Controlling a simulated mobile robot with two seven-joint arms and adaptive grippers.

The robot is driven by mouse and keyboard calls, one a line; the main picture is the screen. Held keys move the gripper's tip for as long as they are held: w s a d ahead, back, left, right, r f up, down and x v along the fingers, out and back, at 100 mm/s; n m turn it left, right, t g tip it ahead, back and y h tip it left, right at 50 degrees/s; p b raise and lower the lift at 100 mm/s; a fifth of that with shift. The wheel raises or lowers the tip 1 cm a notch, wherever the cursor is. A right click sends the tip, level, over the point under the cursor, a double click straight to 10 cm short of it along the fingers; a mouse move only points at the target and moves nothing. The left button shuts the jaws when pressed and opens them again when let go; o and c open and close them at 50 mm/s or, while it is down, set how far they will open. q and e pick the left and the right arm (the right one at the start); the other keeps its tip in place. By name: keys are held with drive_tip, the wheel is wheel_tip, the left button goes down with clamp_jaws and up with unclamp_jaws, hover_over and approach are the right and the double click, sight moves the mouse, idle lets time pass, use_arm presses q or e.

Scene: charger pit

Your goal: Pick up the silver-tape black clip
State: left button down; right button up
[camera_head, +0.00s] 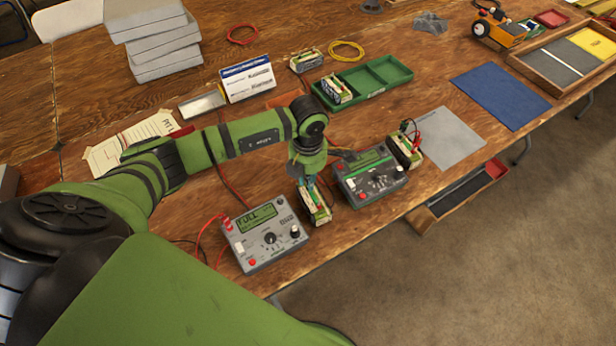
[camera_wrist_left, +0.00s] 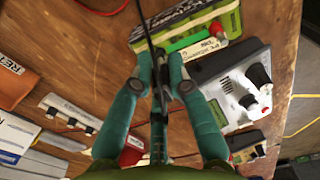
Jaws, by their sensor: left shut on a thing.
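My left gripper (camera_head: 308,180) points down above a battery pack (camera_head: 317,211) between two grey charger units, the left one (camera_head: 265,238) and the right one (camera_head: 370,178). In the left wrist view its teal fingers (camera_wrist_left: 162,84) are closed together on a small dark clip (camera_wrist_left: 162,92) with a black lead (camera_wrist_left: 147,35). Silver tape on this clip cannot be made out. The battery pack (camera_wrist_left: 195,28) lies just beyond the fingertips; I cannot tell whether the clip touches it. My right gripper is not in view.
Another battery pack (camera_head: 405,152) with red and black clips stands right of the right charger. A green tray (camera_head: 388,75) holds a pack behind. A white-blue box (camera_head: 247,79) stands behind my arm. A grey mat (camera_head: 446,138) and a blue mat (camera_head: 500,95) lie clear at right.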

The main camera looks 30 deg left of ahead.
use_arm(q)
drive_tip(key=r, duration=0.1)
drive_tip(key=r+b, duration=0.2)
drive_tip(key=r, duration=0.1)
drive_tip(key=shift+w+d, duration=0.25)
drive_tip(key=shift+d, duration=0.15)
drive_tip(key=w+d+r+b, duration=0.3)
drive_tip(key=w+d+r, duration=0.1)
drive_tip(key=d+r, duration=0.3)
drive_tip(key=shift+w+d+b, duration=0.3)
drive_tip(key=shift+d, duration=1.1)
drive_tip(key=shift+f, duration=0.1)
drive_tip(key=s+a, duration=0.7)
drive_tip(key=a, duration=0.1)
drive_tip(key=shift+a, duration=0.3)
drive_tip(key=c, duration=2)
unclamp_jaws()
drive_tip(key=s+a+b, duration=0.1)
drive_tip(key=s+a, duration=0.1)
drive_tip(key=s+a+b, duration=0.1)
drive_tip(key=s+a, duration=0.1)
drive_tip(key=a, duration=0.1)
drive_tip(key=shift+s+a+f, duration=0.15)
drive_tip(key=shift+s+a, duration=0.1)
drive_tip(key=shift+s, duration=0.15)
drive_tip(key=shift+s+a+f+b, duration=0.15)
drive_tip(key=shift+s+f+b, duration=0.05)
drive_tip(key=shift+f+b, duration=0.95)
